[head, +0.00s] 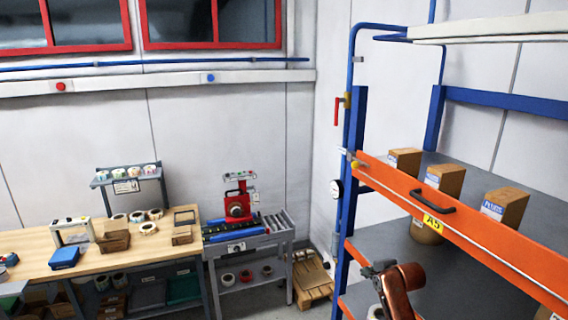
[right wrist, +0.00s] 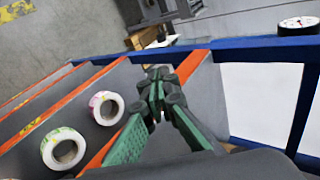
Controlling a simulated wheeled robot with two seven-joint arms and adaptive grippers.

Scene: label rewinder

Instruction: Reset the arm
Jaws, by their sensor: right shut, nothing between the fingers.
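My right arm (head: 398,288) shows at the lower right of the head view, in front of the orange-and-blue shelf rack (head: 440,222). Only a reddish-brown link and a dark joint are visible there. In the right wrist view my right gripper (right wrist: 157,82) has its dark fingertips together, with green finger pads and nothing held. It is over or near the rack's grey shelves, beside an orange shelf edge. Contact with the rack cannot be told. My left gripper is not in view.
Two label rolls (right wrist: 106,107) (right wrist: 63,149) stand on the shelves left of the gripper in the wrist view. Cardboard boxes (head: 505,205) sit on the upper shelf. A workbench (head: 30,245) and a red rewinder (head: 238,205) stand further left. Some floor is free between.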

